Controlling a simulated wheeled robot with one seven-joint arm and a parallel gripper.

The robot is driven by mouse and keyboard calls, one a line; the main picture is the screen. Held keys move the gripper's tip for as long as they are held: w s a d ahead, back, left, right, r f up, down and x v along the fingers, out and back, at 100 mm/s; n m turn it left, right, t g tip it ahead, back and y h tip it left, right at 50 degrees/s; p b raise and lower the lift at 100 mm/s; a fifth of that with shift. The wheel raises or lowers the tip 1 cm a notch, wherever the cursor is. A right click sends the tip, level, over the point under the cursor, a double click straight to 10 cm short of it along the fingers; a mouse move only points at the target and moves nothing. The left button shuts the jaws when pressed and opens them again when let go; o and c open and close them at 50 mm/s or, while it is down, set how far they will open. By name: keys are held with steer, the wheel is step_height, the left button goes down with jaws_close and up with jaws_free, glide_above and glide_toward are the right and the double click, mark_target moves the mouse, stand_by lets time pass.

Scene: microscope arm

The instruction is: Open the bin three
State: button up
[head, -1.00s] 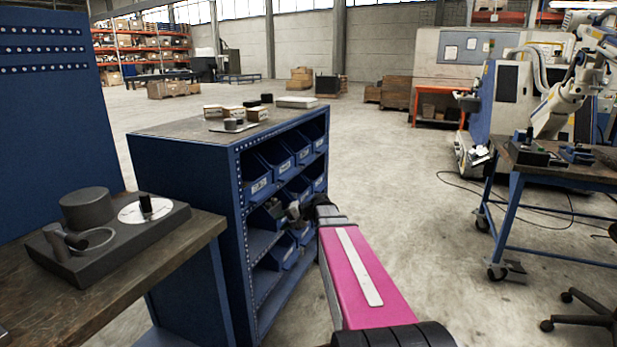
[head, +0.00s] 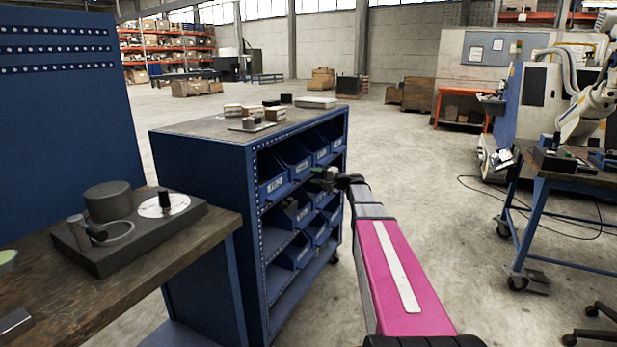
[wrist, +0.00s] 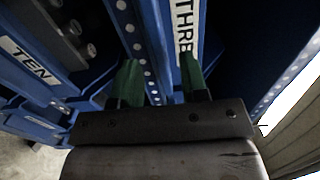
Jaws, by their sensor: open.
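The bin labelled THREE (wrist: 186,28) shows in the wrist view as a blue front with a white label, its last letters cut off by a green finger. My gripper (wrist: 161,82) is open and empty, with its two green fingers pointing at the bin fronts. The right finger overlaps the label's end; contact cannot be told. In the head view my gripper (head: 322,178) is in front of the blue bin rack (head: 198,185), near the upper bins. The labels are too small to read there, so I cannot single out bin three.
A bin labelled TEN (wrist: 28,62) is at the left in the wrist view. Perforated blue strips run beside the bins. A workbench (head: 150,270) stands close to the rack's left side. Open floor (head: 420,190) lies right of the rack.

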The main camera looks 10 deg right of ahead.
mark_target(309, 175)
steer(key=shift+x, duration=1.8)
jaws_close()
steer(key=v, duration=1.6)
steer(key=shift+s+d, duration=0.1)
jaws_free()
steer(key=v, duration=1)
steer(key=shift+s+d, duration=0.2)
steer(key=shift+d, duration=0.1)
